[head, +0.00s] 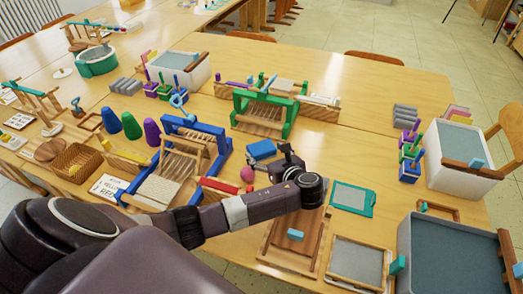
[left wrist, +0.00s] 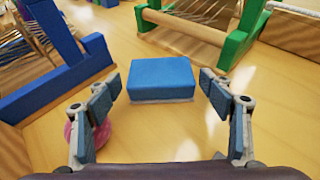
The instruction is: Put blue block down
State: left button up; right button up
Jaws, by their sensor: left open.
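The blue block (head: 262,149) lies flat on the wooden table, between the blue loom and the green loom. In the left wrist view the block (left wrist: 163,78) sits ahead of and between the fingers, with table visible around it. My left gripper (head: 284,158) is open and empty just in front of the block; in the left wrist view its two fingers (left wrist: 160,96) are spread wide apart, and neither visibly touches the block. My right gripper is not in view.
A blue loom (head: 205,133) stands left and a green loom (head: 288,110) behind. A pink ball (head: 247,174) lies near my left gripper. Wooden boards, a teal frame (head: 352,199) and grey tubs are at the right. Bare table lies right of the block.

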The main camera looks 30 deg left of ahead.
pick_arm(q)
jog(key=shift+x, duration=1.2)
jog(key=shift+d, duration=0.1)
jog(key=c, duration=1)
jog(key=shift+o, duration=0.2)
